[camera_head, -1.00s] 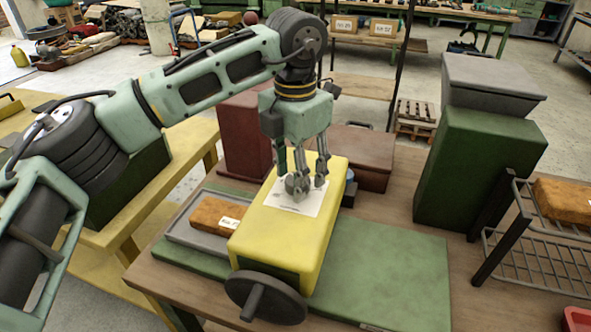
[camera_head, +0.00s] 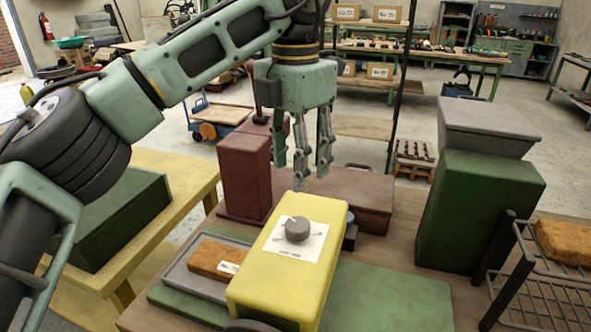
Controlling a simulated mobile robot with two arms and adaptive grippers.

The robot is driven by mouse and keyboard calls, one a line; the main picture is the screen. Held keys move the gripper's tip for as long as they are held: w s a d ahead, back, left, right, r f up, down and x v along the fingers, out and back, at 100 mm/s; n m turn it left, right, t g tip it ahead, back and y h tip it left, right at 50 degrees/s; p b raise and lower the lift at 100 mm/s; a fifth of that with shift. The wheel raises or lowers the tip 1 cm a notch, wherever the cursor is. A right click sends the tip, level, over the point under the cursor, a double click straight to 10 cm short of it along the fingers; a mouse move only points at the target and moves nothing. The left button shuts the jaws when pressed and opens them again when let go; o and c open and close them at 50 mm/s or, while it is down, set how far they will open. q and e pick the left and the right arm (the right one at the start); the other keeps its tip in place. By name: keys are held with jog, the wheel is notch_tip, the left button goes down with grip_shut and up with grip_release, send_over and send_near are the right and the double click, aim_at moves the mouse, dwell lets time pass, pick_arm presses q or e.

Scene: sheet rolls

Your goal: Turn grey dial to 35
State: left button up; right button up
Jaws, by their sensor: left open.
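The grey dial (camera_head: 298,228) sits on a white label sheet (camera_head: 283,243) on top of the yellow box (camera_head: 262,275). Its pointer mark shows faintly on the knob, and the scale numbers are too small to read. My left gripper (camera_head: 313,183) is open and empty, fingers pointing down, above and behind the dial and apart from it. A dark crank wheel (camera_head: 258,325) at the front of the yellow box is mostly cut off by the lower edge. My right gripper is not in view.
A grey tray (camera_head: 180,281) with a brown labelled block (camera_head: 207,258) stands left of the yellow box. Dark red boxes (camera_head: 352,203) are behind it. A green bin (camera_head: 478,208) and wire rack (camera_head: 540,285) stand right. The green mat (camera_head: 390,300) is bare.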

aim_at(294, 222)
pick_arm(q)
notch_tip(294, 222, down, 4)
jog(key=n+p, duration=0.1)
jog(key=p, duration=0.2)
jog(key=n+p, duration=0.2)
jog(key=p, duration=0.2)
jog(key=n+p, duration=0.2)
jog(key=p, duration=0.2)
jog(key=shift+s+a+r, duration=0.1)
jog(key=shift+a+r, duration=0.05)
jog(key=shift+r, duration=0.1)
jog(key=shift+s+f+p, duration=0.15)
jog(key=shift+f+p, duration=0.15)
jog(key=shift+f, duration=0.05)
notch_tip(294, 222, down, 8)
jog(key=shift+f+p, duration=0.1)
jog(key=shift+p, duration=1)
jog(key=shift+c, duration=0.2)
